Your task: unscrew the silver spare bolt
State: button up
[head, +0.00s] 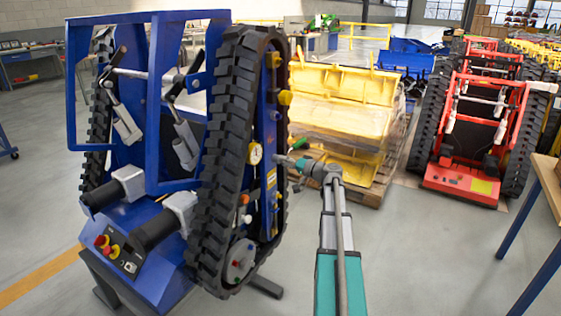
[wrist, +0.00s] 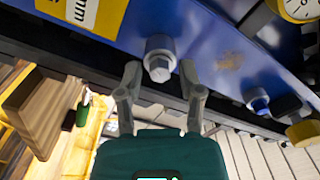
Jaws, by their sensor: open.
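A silver bolt (wrist: 159,58) with a hex head and round collar stands out from the blue side panel (wrist: 205,32) in the wrist view. My gripper (wrist: 160,80) is open, with one finger on each side of the bolt head and a gap to it. In the head view my gripper (head: 283,161) reaches the right side of the blue tracked carrier (head: 135,226), beside the gauge. I cannot make out the bolt there. A second, smaller silver bolt (wrist: 257,101) sits further right on the panel in the wrist view.
A white dial gauge (head: 255,153) and yellow knobs (head: 285,98) stick out near my gripper. A yellow label (wrist: 80,12) is on the panel. Yellow parts on a pallet (head: 345,115) and a red tracked carrier (head: 462,180) stand behind.

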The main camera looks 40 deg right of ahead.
jog(key=shift+m, duration=1.6)
grip_shut()
jog(key=shift+n, duration=0.3)
jog(key=shift+n, duration=4.6)
